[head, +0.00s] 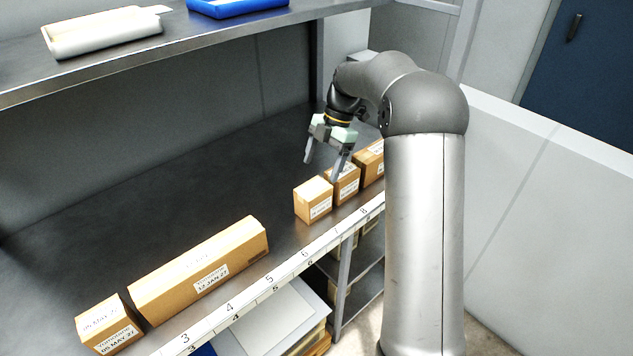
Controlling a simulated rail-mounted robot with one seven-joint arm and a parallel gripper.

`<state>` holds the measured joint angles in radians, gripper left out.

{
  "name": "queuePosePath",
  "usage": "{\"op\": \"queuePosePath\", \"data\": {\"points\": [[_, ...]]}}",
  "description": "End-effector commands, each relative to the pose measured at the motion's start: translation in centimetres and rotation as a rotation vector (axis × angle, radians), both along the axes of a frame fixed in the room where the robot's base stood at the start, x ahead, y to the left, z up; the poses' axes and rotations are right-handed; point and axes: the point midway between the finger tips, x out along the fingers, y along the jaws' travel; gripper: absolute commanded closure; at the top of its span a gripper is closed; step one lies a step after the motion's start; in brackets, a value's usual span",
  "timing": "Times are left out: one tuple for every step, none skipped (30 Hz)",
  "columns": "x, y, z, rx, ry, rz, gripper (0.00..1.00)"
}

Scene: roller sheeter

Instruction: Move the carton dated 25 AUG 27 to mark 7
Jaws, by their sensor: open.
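Several brown cartons with white labels stand along the front of the metal shelf. The left one (108,328) reads 05 MAY 27, and the long one (200,270) beside it reads 12 JAN 27. Toward the right are a small carton (313,201), a second (344,184) just behind it, and a third (371,166) partly hidden by my arm. Their dates are too small to read, so I cannot tell which is 25 AUG 27. My gripper (322,171) is open and empty, fingers down, by the small cartons. Mark 7 (337,231) is on the front edge strip, right of 6.
The numbered strip (269,279) runs along the shelf's front edge. The shelf (160,180) is bare behind the cartons and between the long carton and the small ones. An upper shelf (170,50) holds a white tray (104,35) and a blue tray (237,8).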

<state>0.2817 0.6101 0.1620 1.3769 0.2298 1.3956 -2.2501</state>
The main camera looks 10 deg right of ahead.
Motion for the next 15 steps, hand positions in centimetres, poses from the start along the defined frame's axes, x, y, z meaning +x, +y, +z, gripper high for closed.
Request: {"op": "queuePosePath", "data": {"points": [[0.2,-0.3,0.6,0.000,-0.002,-0.001,0.24],[0.2,-0.4,0.9,0.000,-0.002,-0.001,0.24],[0.2,-0.5,1.2,-0.001,0.000,0.000,0.24],[0.2,-0.5,1.4,-0.001,0.000,-0.002,0.24],[0.1,-0.5,1.6,-0.006,0.002,-0.008,0.24],[-0.2,-0.4,1.9,-0.014,0.009,-0.027,0.24],[-0.5,-0.2,2.2,-0.027,0.015,-0.051,0.24],[-1.1,0.1,2.5,-0.043,0.025,-0.084,0.24],[-2.1,0.6,3.0,-0.072,0.040,-0.146,0.24],[-3.0,1.0,3.3,-0.099,0.054,-0.205,0.24],[-4.1,1.3,3.7,-0.129,0.068,-0.274,0.24],[-5.9,1.9,4.1,-0.174,0.088,-0.381,0.24],[-7.4,2.3,4.4,-0.207,0.102,-0.471,0.24],[-9.0,2.7,4.6,-0.239,0.113,-0.565,0.24],[-11.2,3.0,4.8,-0.279,0.127,-0.697,0.24]]}}
